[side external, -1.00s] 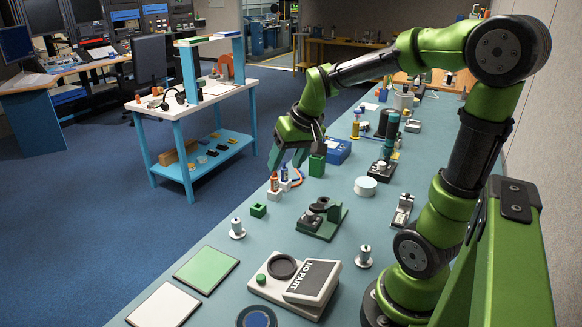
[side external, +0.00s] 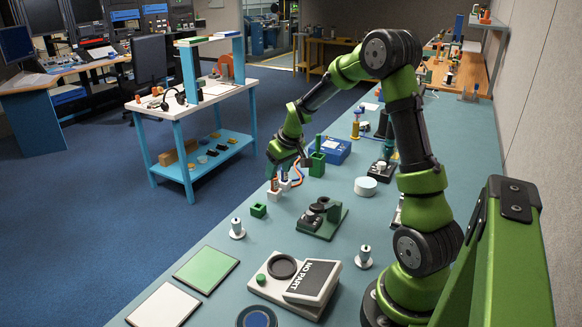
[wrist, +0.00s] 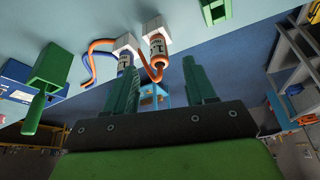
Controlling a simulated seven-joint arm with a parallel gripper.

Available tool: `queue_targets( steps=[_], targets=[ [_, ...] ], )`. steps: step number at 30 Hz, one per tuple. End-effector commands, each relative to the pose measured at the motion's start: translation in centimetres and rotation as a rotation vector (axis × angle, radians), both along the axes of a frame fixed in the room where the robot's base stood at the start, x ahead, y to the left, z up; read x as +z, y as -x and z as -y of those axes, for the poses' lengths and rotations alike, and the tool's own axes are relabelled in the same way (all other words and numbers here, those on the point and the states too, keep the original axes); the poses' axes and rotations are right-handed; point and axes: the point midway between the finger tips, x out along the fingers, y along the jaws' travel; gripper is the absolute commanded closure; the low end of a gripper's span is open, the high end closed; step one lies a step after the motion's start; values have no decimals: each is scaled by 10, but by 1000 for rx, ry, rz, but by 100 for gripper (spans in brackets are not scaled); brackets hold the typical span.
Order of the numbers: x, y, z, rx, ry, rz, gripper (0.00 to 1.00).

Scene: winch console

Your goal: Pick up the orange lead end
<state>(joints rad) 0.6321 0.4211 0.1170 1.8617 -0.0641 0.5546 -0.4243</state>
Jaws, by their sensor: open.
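The orange lead end (wrist: 157,46) is an orange and white plug standing in a white holder (wrist: 153,23), with an orange cable. In the wrist view it lies ahead of my fingers, within the gap between them. A blue lead end (wrist: 125,59) stands in its own white holder beside it, in line with my left finger, which partly covers it. My gripper (wrist: 160,70) is open and empty. In the side view my gripper (side external: 284,168) is just above the holders (side external: 274,196), and its fingers partly hide the lead ends. Contact cannot be told.
A green block (side external: 317,164) and a blue box (side external: 331,149) stand close behind the holders. A small green square piece (side external: 258,210) and a dark green fixture (side external: 322,217) are nearer the camera. The bench edge is close on the left.

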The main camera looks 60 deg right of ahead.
Motion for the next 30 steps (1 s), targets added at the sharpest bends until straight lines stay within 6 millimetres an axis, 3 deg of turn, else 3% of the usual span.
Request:
queue_targets(
  steps=[7,15,24,26,30],
  targets=[
    [-18,-7,2,-1,-2,-1,45],
    [-52,-23,9,-1,-2,-1,45],
    [-57,-25,10,-1,0,1,45],
    [-57,-25,10,-1,0,0,51],
    [-57,-24,10,-1,0,0,72]
  ],
)
